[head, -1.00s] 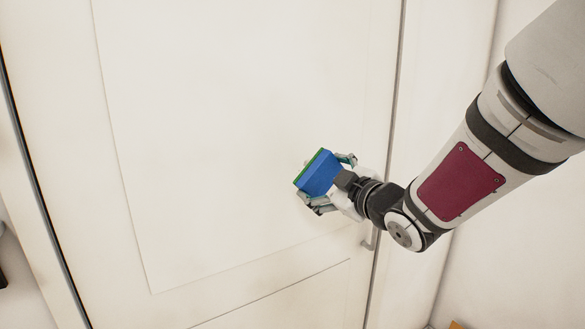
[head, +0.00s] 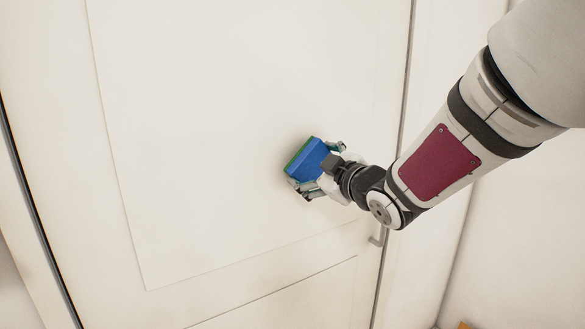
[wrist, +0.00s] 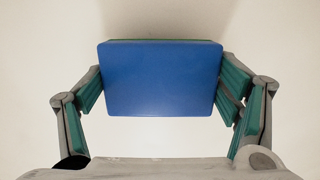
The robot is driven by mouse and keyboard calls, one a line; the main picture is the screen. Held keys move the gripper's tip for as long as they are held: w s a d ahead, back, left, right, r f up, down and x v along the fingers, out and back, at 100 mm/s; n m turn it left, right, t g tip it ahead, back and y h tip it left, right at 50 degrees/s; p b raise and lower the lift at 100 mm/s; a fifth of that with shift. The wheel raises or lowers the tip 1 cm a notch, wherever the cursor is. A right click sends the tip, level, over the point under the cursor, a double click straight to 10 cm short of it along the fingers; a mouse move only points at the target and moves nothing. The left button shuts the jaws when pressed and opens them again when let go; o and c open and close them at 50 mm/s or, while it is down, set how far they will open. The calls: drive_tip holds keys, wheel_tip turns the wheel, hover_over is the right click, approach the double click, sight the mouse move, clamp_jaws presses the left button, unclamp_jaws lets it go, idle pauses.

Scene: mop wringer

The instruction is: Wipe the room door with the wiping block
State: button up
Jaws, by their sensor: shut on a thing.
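The wiping block (head: 306,160) is blue with a green layer on the side facing the door. My gripper (head: 315,166) is shut on it, with a finger at each side. In the wrist view the block (wrist: 160,78) fills the middle between the green-padded fingers of my gripper (wrist: 160,85). The room door (head: 220,110) is a white panelled door in front of me. The block's green side is at or very close to the door panel; I cannot tell whether it touches. A soft shadow shows beside the block.
The door handle (head: 379,238) is at the door's right edge, below my gripper. A white wall (head: 515,230) stands to the right of the frame. A small orange thing (head: 466,325) shows at the bottom edge. The door panel left of the block is clear.

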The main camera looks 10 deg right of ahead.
drive_tip(key=shift+b+x, duration=0.55)
drive_tip(key=shift+x, duration=0.65)
idle(0.6)
drive_tip(key=shift+r, duration=0.15)
drive_tip(key=shift+w+d+p, duration=0.25)
drive_tip(key=shift+d, duration=0.65)
drive_tip(key=shift+w+d+p, duration=0.2)
drive_tip(key=shift+w+d, duration=0.05)
drive_tip(key=shift+d, duration=0.7)
drive_tip(key=shift+w, duration=0.1)
drive_tip(key=shift+w+a, duration=0.1)
drive_tip(key=shift+s+a+b, duration=0.2)
drive_tip(key=shift+a+b, duration=0.15)
drive_tip(key=shift+a, duration=0.4)
drive_tip(key=shift+s+a+b, duration=0.2)
drive_tip(key=shift+a+b, duration=0.15)
drive_tip(key=shift+a, duration=0.4)
drive_tip(key=shift+s+a, duration=0.15)
drive_tip(key=shift+a, duration=0.4)
drive_tip(key=shift+c, duration=0.5)
drive_tip(key=shift+s, duration=0.1)
